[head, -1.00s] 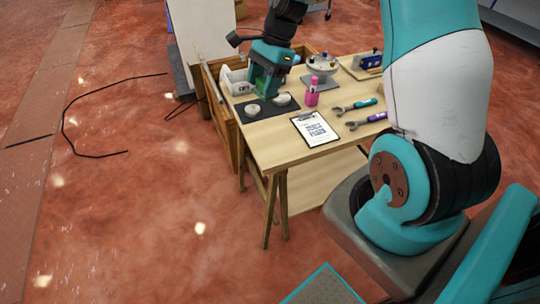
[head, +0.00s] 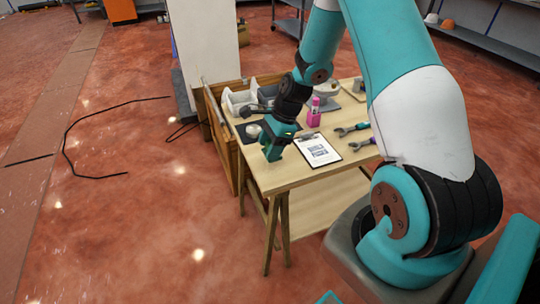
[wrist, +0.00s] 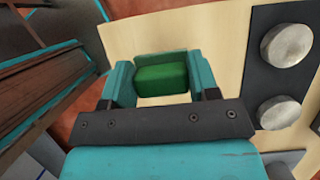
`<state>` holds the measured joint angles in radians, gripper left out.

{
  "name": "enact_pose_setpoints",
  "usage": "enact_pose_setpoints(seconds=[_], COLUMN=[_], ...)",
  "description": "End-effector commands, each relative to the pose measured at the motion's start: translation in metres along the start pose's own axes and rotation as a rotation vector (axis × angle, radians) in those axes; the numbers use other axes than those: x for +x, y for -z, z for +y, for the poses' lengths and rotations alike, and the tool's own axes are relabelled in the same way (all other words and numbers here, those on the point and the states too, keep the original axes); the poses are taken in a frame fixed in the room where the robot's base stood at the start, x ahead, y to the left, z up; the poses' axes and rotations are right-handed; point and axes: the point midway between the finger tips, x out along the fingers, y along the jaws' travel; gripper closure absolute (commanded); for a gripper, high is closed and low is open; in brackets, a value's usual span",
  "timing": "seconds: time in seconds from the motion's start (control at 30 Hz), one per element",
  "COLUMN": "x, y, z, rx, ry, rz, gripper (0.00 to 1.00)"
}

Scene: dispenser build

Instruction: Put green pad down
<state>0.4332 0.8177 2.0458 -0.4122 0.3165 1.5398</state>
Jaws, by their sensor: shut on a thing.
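The green pad (wrist: 162,76) is a small block between the two teal fingers of my gripper (wrist: 162,80) in the wrist view. My gripper is shut on it. The pale wooden table top (wrist: 190,32) shows beneath and around the pad; I cannot tell whether the pad touches it. In the head view my gripper (head: 272,152) is over the near left part of the table (head: 287,177), left of the clipboard. The pad is hidden there behind the gripper.
A dark mat (wrist: 263,75) with two round pale pieces (wrist: 285,46) lies beside the gripper. The clipboard (head: 317,150), a pink bottle (head: 314,112) and wrenches (head: 352,130) are to the right. White bins (head: 240,100) stand at the back. A wooden panel (head: 222,135) borders the left side.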

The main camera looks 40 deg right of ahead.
Motion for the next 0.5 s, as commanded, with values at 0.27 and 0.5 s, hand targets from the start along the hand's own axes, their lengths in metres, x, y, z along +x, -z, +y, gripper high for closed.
enact_pose_setpoints(seconds=[0.27,0.5], x=[0.033,0.035], y=[0.014,0.015], z=[0.001,0.000], rx=[0.001,-0.001], ry=[-0.002,0.001], rz=[0.000,0.001], gripper=[0.67,0.67])
